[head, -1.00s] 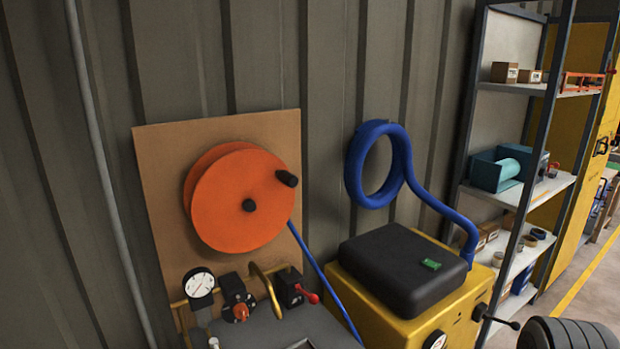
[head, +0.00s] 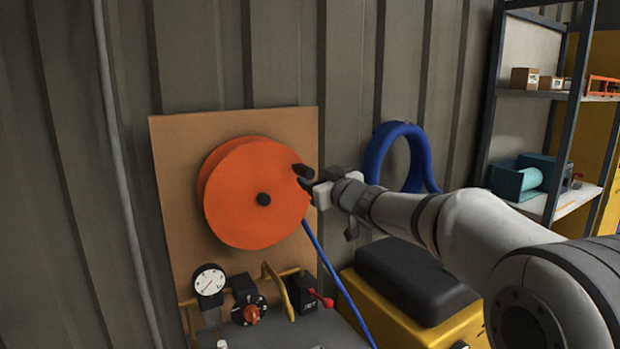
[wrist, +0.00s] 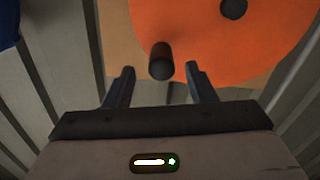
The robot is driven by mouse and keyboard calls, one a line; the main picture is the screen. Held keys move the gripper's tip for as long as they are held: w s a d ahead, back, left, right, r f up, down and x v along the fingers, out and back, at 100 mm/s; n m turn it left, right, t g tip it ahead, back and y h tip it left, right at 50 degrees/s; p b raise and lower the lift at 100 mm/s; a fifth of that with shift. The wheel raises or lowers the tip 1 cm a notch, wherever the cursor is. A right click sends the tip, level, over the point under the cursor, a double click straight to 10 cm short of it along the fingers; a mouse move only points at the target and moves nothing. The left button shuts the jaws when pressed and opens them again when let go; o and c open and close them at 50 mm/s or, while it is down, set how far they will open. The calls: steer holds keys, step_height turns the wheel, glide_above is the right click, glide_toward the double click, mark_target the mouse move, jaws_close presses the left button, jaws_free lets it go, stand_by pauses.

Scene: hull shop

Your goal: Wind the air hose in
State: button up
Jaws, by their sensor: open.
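The orange hose reel (head: 250,205) is mounted on a brown board (head: 176,150) on the wall. Its dark crank knob (head: 302,170) sticks out at the upper right of the disc. The thin blue air hose (head: 330,262) runs from the reel's lower right down behind the grey machine top. My gripper (head: 308,182) is at the knob in the head view. In the wrist view my gripper (wrist: 160,88) is open, with one finger on each side and the knob (wrist: 161,62) just ahead, between the fingertip lines. The fingers do not close on it.
Below the reel are a gauge (head: 209,281), a dial (head: 249,308) and a red-handled lever (head: 318,298). A thick blue hose coil (head: 378,160) hangs on the wall behind my arm. A yellow machine with a black top (head: 410,278) and shelves (head: 545,205) stand to the right.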

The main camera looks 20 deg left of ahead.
mark_target(301, 170)
steer(key=p+x, duration=0.1)
steer(key=x, duration=0.6)
steer(key=shift+w+a+p, duration=0.2)
steer(key=shift+a+p, duration=0.1)
steer(key=shift+c, duration=0.2)
jaws_close()
